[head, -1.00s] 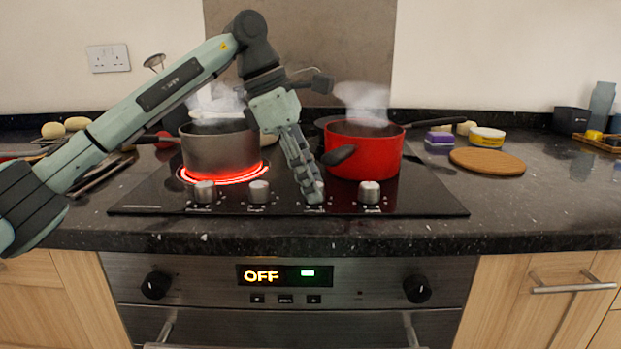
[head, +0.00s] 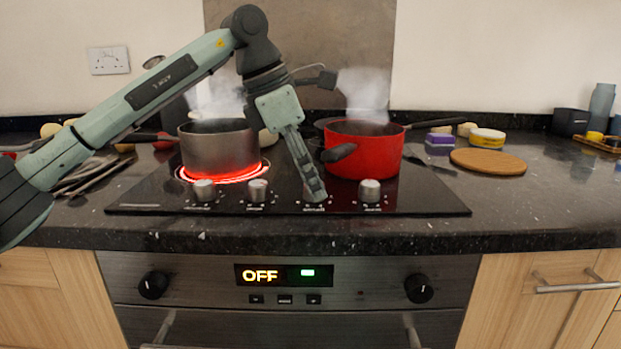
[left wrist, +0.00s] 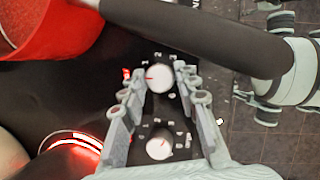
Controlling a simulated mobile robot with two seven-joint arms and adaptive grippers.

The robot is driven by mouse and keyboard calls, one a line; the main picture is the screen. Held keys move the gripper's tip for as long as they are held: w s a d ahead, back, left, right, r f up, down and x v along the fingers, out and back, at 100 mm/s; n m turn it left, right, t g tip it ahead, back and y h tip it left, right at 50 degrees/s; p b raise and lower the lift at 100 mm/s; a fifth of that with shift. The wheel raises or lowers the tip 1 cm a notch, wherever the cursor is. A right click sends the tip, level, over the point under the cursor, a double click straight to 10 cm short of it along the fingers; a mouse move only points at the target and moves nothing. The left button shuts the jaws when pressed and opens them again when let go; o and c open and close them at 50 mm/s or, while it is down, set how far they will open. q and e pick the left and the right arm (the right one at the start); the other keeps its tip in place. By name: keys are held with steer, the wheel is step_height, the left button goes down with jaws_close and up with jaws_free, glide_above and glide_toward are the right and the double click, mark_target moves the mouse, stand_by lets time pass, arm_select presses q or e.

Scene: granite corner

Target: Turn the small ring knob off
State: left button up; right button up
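A row of silver knobs runs along the front of the black hob (head: 430,205). The far-left knob (head: 204,190), the second knob (head: 257,190) and the far-right knob (head: 370,190) show in the head view. My left gripper (head: 316,194) points down in front of the third knob and mostly hides it. In the left wrist view the open, empty left gripper (left wrist: 165,88) has a knob (left wrist: 160,77) between its fingertips, its red mark pointing left. Another knob (left wrist: 159,148) shows nearer the palm. I cannot read the knob labels. My right gripper is not in view.
A steaming grey pot (head: 218,150) stands on a glowing red ring (head: 220,175). A steaming red pot (head: 370,150) stands right of my gripper, its black handle (head: 340,154) close to the fingers. A round wooden board (head: 488,161) lies on the counter at right.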

arm_select(q)
steer(key=o, duration=0.4)
steer(key=v, duration=1.2)
steer(key=shift+s, duration=0.1)
